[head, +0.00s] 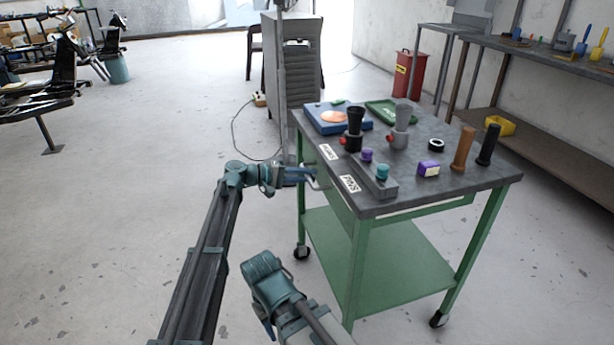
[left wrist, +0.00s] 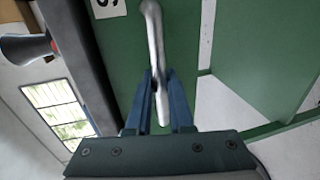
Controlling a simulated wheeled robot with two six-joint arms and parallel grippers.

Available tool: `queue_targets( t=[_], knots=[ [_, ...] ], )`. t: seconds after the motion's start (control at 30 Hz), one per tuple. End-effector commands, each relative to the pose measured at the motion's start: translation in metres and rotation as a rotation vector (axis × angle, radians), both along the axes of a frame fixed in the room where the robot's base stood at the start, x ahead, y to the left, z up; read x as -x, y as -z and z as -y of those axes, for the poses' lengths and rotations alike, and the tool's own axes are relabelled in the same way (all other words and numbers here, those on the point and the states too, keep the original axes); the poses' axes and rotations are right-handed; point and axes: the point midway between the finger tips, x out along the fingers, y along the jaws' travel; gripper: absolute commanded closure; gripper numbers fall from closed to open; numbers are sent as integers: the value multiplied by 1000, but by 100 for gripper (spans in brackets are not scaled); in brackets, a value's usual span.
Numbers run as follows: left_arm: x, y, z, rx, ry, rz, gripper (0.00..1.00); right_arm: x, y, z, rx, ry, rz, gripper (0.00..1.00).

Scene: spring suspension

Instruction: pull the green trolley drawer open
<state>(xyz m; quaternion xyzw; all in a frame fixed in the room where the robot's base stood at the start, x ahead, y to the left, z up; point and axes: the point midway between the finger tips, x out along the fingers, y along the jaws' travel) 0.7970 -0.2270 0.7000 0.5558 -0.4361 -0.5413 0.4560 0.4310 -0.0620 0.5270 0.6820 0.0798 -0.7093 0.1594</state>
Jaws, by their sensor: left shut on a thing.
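The green trolley (head: 385,265) stands right of centre in the head view. Its green drawer front (head: 338,192) faces left and sits close beneath the dark tabletop edge; I cannot tell of any gap. A grey bar handle (head: 316,182) stands out from this front. My left gripper (head: 302,175) is shut on the handle. In the left wrist view, the handle (left wrist: 153,35) runs between the two blue fingers (left wrist: 160,92), with the green drawer front (left wrist: 115,55) behind. My right arm shows at the bottom of the head view, with a blue gripper part (head: 268,329); its jaw state is unclear.
The tabletop (head: 410,192) carries black and grey funnel-like parts, a blue box (head: 322,122), a green tray (head: 388,112) and two upright cylinders. A grey cabinet (head: 292,70) stands behind the trolley. A workbench (head: 545,130) lines the right wall.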

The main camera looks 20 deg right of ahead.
Motion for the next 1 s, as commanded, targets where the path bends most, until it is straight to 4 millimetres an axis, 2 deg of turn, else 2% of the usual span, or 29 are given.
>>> queue_targets(
  t=[0.83, 1.0],
  knots=[
    [0, 1, -1, -2, 0, 0, 100, 0, 0, 0, 0, 0, 0, 50],
    [1, 1, -8, -2, 0, 0, 100, 0, 0, 0, 0, 0, 0, 50]
  ],
)
